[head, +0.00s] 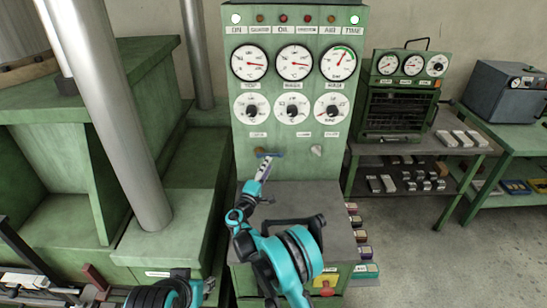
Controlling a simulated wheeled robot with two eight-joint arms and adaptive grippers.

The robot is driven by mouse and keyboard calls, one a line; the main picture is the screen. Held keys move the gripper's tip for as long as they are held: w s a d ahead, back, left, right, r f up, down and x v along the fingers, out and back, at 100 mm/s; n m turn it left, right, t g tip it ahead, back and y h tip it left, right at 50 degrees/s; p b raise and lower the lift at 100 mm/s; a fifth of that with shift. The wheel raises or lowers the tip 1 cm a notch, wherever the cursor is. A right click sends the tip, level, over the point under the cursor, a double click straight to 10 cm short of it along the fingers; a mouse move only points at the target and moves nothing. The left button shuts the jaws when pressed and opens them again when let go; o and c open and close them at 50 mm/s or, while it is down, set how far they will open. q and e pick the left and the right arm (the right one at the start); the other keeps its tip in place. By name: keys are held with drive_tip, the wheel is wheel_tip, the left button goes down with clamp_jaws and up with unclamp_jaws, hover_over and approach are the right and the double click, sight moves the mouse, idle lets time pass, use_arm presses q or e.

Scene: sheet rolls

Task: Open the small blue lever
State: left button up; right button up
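The small blue lever (270,154) sits on the front of the green control panel (290,168), below the lower row of dials and left of a pale knob (317,151). My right gripper (264,166) reaches up from below, with its fingertips right at the lever. The fingertips cover part of the lever. I cannot tell whether they touch it or close around it. Of my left arm only a black and teal part shows at the bottom edge.
A grey ledge (338,205) juts out below the panel. A thick metal column (110,110) stands on the left. On the right are a green gauge box (405,67) and a bench with a grey case (505,95). The floor at lower right (430,265) is clear.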

sight(270, 155)
drive_tip(key=shift+b+x, duration=0.3)
drive_tip(key=shift+x, duration=2.3)
drive_tip(key=shift+c, duration=0.2)
clamp_jaws()
